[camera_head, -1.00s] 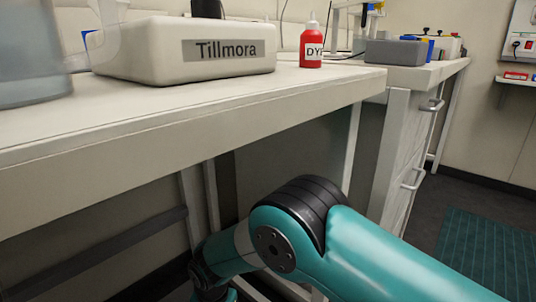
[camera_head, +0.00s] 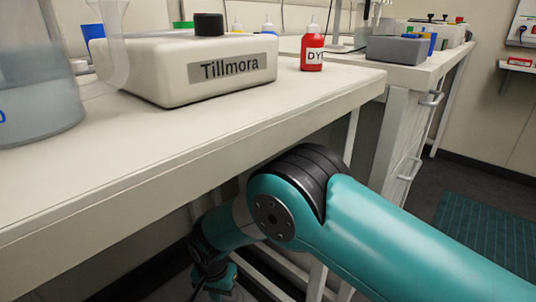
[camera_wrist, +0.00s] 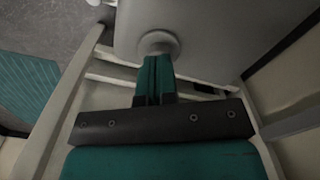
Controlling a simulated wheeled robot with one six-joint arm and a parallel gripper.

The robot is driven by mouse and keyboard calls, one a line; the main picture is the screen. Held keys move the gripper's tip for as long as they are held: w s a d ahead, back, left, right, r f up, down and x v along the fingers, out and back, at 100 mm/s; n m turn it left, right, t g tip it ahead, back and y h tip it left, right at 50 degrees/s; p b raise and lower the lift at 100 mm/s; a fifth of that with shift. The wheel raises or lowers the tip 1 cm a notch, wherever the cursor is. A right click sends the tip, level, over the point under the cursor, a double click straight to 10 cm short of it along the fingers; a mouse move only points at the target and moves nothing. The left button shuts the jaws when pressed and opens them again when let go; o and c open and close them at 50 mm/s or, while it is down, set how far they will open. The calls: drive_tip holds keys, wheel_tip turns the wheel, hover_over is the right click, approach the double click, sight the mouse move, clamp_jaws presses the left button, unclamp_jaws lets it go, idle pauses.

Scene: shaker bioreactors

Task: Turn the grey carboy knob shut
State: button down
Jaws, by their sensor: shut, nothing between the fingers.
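I cannot make out a grey carboy knob for certain. In the wrist view, the teal fingers of my gripper (camera_wrist: 154,62) are shut and empty. Their tips point at a pale grey round boss (camera_wrist: 158,42) on a broad grey surface (camera_wrist: 215,35). I cannot tell whether this boss is the knob, or whether the fingers touch it. In the head view my arm reaches down under the bench edge, and its far end is partly hidden at the bottom. A large clear vessel (camera_head: 35,85) with greyish liquid stands at the left, cut off by the frame; no knob shows on it.
A white Tillmora box (camera_head: 185,82) with a black knob (camera_head: 209,24) and a red dye bottle (camera_head: 312,52) stand on the white bench (camera_head: 230,125). Bench legs and rails are close to my arm below. A teal mat (camera_head: 485,235) lies on the floor at right.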

drive_tip(key=shift+b, duration=0.35)
drive_tip(key=b, duration=0.5)
drive_tip(key=shift+w+d+f, duration=0.2)
drive_tip(key=shift+w, duration=0.05)
drive_tip(key=b, duration=0.3)
drive_tip(key=shift+d+r+b, duration=0.25)
drive_tip(key=shift+d+b, duration=0.05)
drive_tip(key=shift+b, duration=0.05)
drive_tip(key=shift+d+r+b, duration=0.3)
drive_tip(key=shift+d+b, duration=0.05)
drive_tip(key=shift+b, duration=0.7)
